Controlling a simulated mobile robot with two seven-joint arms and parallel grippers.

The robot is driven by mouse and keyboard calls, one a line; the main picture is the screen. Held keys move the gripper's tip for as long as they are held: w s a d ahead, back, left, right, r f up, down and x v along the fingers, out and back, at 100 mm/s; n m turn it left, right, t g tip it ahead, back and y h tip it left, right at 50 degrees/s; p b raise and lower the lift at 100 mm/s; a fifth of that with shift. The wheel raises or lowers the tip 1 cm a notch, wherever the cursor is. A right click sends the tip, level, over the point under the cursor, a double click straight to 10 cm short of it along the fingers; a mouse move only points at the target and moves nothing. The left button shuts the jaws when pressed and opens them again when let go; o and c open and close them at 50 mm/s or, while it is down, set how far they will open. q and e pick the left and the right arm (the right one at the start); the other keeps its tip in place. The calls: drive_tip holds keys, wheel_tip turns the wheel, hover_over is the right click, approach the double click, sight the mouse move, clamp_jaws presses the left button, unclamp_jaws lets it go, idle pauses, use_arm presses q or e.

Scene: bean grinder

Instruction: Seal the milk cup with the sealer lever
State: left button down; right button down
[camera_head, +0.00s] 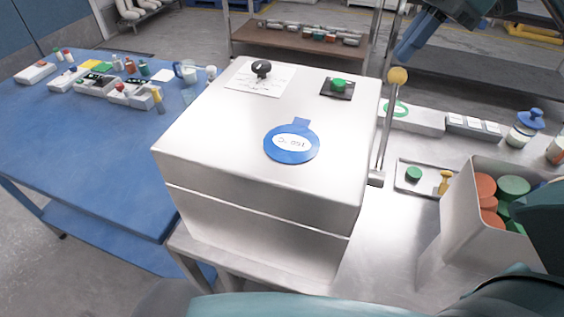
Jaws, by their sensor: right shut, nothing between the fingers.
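A large white box-shaped machine (225,135), which looks like the sealer, stands on a metal table in the middle. A lever (386,135) rises at its right side, nearly upright, with a yellow ball knob (398,76) at the top. My right gripper (408,50) is dark blue, shut and empty. It appears just above the knob in the picture; whether it touches cannot be told. I cannot make out the milk cup. My left gripper is not in view.
A blue circular label (291,144), a black knob (261,68) and a green button (339,86) are on the machine's top. A bin of red and green cylinders (455,210) stands at right. A blue table (75,140) with small items is at left.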

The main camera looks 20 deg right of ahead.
drive_tip(key=shift+f, duration=0.35)
drive_tip(key=shift+f, duration=0.15)
drive_tip(key=shift+f, duration=0.45)
idle(0.4)
drive_tip(key=shift+w+d+f, duration=0.15)
drive_tip(key=shift+w+f, duration=0.05)
drive_tip(key=shift+f, duration=0.35)
drive_tip(key=shift+w+d+f, duration=0.15)
drive_tip(key=shift+w+f, duration=0.05)
drive_tip(key=shift+f, duration=0.25)
idle(0.4)
